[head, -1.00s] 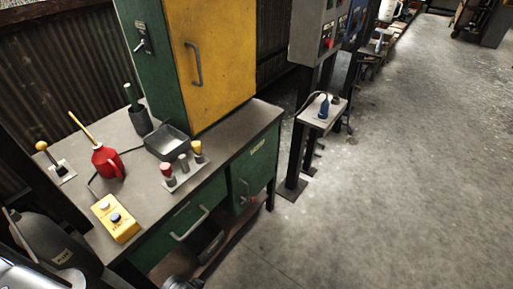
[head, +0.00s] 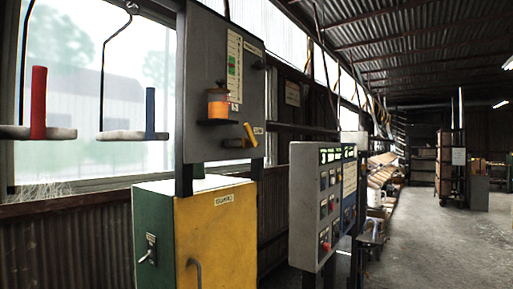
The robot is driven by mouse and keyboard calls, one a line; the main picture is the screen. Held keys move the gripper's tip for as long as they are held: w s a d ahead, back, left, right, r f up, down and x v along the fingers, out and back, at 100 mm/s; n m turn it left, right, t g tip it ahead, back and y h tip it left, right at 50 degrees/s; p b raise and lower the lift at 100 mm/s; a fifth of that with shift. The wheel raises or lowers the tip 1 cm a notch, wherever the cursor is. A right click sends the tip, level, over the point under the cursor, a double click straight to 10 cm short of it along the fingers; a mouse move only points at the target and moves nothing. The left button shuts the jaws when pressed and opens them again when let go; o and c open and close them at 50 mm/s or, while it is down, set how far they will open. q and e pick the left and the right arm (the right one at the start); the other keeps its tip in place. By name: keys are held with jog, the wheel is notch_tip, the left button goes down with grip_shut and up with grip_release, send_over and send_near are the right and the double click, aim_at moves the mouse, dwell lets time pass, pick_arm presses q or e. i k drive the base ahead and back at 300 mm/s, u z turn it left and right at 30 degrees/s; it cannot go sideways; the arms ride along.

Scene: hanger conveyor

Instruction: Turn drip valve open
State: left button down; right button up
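A grey panel (head: 198,70) hangs above the yellow and green cabinet in the head view. On it is a small jar of orange liquid (head: 219,108) on a dark bracket. Just right of and below the jar is a yellow lever (head: 250,134), which looks like the drip valve's handle. It stands tilted, close to upright; its exact setting is too small to tell. Neither of my grippers is in view.
The yellow and green cabinet (head: 222,235) stands below the panel. A grey button panel (head: 318,215) stands to its right. Hanging trays with a red cylinder (head: 39,103) and a blue cylinder (head: 150,112) are at left. Open floor (head: 440,245) lies at right.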

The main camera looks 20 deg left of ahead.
aim_at(252, 142)
jog(key=z, duration=0.85)
jog(key=k, duration=1.1)
jog(key=z, duration=1.05)
jog(key=i, duration=2.75)
jog(key=u, duration=0.85)
jog(key=i, duration=1.45)
jog(key=u, duration=2)
jog(key=i, duration=0.9)
jog(key=u, duration=0.7)
